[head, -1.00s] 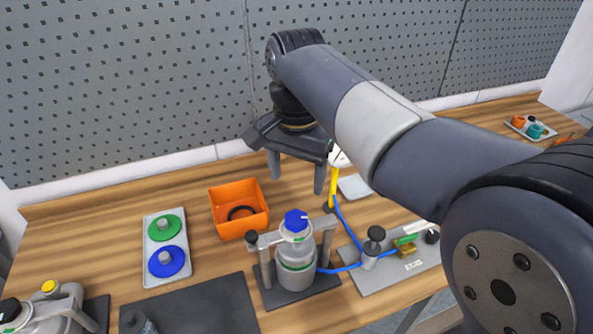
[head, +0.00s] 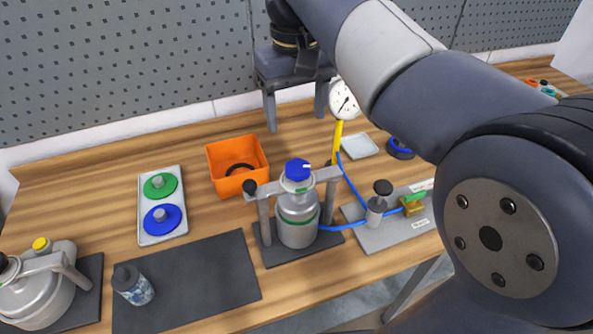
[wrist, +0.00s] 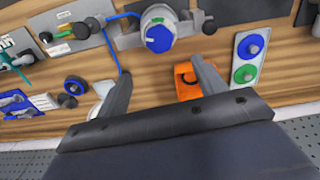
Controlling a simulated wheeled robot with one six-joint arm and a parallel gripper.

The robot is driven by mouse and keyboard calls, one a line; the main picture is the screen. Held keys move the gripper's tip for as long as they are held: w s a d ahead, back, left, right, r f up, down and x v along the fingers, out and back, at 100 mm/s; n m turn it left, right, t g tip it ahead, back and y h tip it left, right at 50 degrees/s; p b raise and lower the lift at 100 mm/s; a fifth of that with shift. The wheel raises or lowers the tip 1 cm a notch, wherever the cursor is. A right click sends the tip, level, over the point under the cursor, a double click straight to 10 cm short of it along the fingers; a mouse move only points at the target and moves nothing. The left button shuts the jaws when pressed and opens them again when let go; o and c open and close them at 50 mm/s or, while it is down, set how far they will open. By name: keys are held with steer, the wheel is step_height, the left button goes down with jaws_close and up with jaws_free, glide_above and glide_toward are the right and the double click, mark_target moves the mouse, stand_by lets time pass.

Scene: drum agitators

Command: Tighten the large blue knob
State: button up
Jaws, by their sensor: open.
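The large blue knob (head: 297,170) sits on top of a silver canister (head: 298,222) held in a grey clamp frame on a dark base plate. In the wrist view the blue knob (wrist: 158,39) is at the top middle, beyond my fingertips. My gripper (head: 297,108) is open and empty, with its two fingers pointing down, behind and above the knob in the head view. In the wrist view my gripper (wrist: 160,75) shows its fingers spread, apart from the knob. Nothing hides the knob.
An orange bin (head: 238,167) holds a dark ring. A tray (head: 162,205) with green and blue discs is left. A dial gauge (head: 344,99) on a yellow stem, a blue hose and a valve plate (head: 388,228) are right. A dark mat (head: 185,280) lies in front.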

mark_target(296, 166)
steer(key=f+n+b, duration=0.1)
steer(key=f+n, duration=0.1)
steer(key=f, duration=0.1)
steer(key=f+n+b, duration=0.2)
steer(key=f+n, duration=0.1)
steer(key=f, duration=0.1)
steer(key=f+n+b, duration=0.2)
steer(key=f, duration=0.2)
steer(key=shift+s+n, duration=0.25)
steer(key=shift+n, duration=0.15)
steer(key=c, duration=1)
